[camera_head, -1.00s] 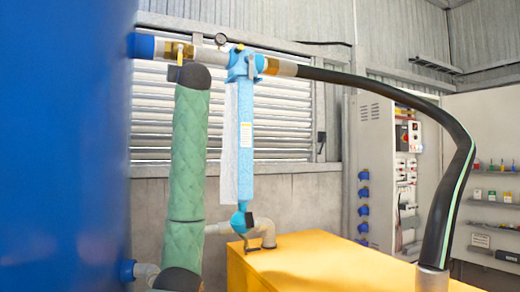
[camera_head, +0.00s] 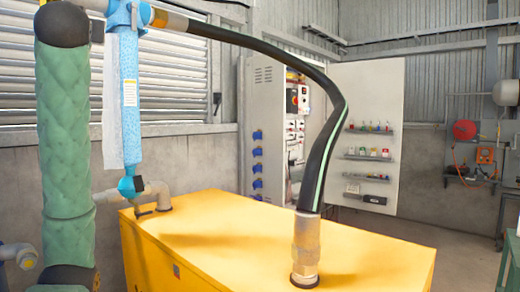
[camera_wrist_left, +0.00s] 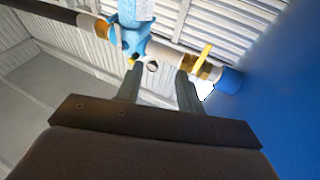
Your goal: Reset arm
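My left gripper (camera_wrist_left: 158,72) shows in the left wrist view. Its two fingers stand apart with nothing between them. They point toward a pipe with a light-blue fitting (camera_wrist_left: 130,38), a small round gauge (camera_wrist_left: 152,66) and a yellow valve handle (camera_wrist_left: 206,54). I cannot tell how far the fingers are from the pipe. Neither arm shows in the head view, so my right gripper is out of sight. The head view shows the light-blue filter column (camera_head: 130,90) upright at the left.
A green padded pipe (camera_head: 65,130) stands at the left. A yellow box (camera_head: 270,235) fills the front. A black hose (camera_head: 300,68) curves down to its top. Behind are a control cabinet (camera_head: 262,110), shelves (camera_head: 368,158) and a red reel (camera_head: 465,130). Open floor (camera_head: 455,235) lies right.

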